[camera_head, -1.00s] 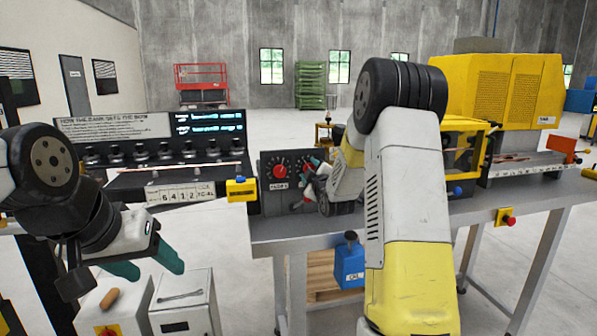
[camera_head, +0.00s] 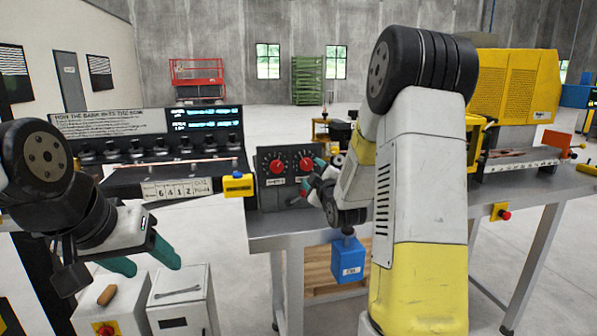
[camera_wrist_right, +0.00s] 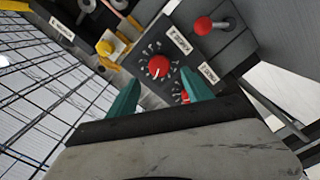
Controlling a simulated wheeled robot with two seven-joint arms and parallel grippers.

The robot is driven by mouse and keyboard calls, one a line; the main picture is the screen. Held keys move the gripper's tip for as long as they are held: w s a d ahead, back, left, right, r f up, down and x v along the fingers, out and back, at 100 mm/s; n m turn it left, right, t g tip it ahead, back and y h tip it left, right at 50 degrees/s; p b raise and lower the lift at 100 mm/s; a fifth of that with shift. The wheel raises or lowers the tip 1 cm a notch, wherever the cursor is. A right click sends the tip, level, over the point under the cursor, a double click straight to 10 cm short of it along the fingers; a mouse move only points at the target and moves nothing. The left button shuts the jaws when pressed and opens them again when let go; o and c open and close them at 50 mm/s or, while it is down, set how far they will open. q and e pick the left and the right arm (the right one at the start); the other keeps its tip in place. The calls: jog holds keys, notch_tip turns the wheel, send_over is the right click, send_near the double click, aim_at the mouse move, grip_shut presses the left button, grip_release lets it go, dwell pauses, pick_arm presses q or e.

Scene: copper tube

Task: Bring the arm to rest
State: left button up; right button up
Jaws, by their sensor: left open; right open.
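My right arm (camera_head: 418,190) reaches up and forward over the metal table in the head view, and its gripper (camera_head: 316,175) is near the dark panel with red knobs (camera_head: 277,167). In the right wrist view my right gripper (camera_wrist_right: 157,98) is open, its two green fingers apart, with a red dial (camera_wrist_right: 159,67) showing beyond and between them. I cannot tell whether a finger touches the panel. My left gripper (camera_head: 148,258) is open and empty at the lower left, above the white boxes.
The metal table (camera_head: 275,228) carries the knob panel and a yellow machine (camera_head: 512,85). A blue box (camera_head: 347,260) hangs at its front edge. A red button (camera_head: 504,215) is at the right. White boxes (camera_head: 182,300) with a wooden handle and a wrench stand lower left.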

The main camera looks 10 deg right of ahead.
jog(key=shift+s+r, duration=0.1)
jog(key=s+a+m+g, duration=0.2)
jog(key=s+m+g, duration=0.1)
jog(key=s, duration=0.9)
jog(key=s+a+m+g+y, duration=0.1)
jog(key=s+a+m+g, duration=0.2)
jog(key=s, duration=0.9)
jog(key=s+a+r+m+g, duration=0.1)
jog(key=s+a+m+g, duration=0.2)
jog(key=s, duration=0.9)
jog(key=m+g, duration=0.2)
jog(key=shift+s+g+y, duration=0.3)
jog(key=shift+g, duration=0.1)
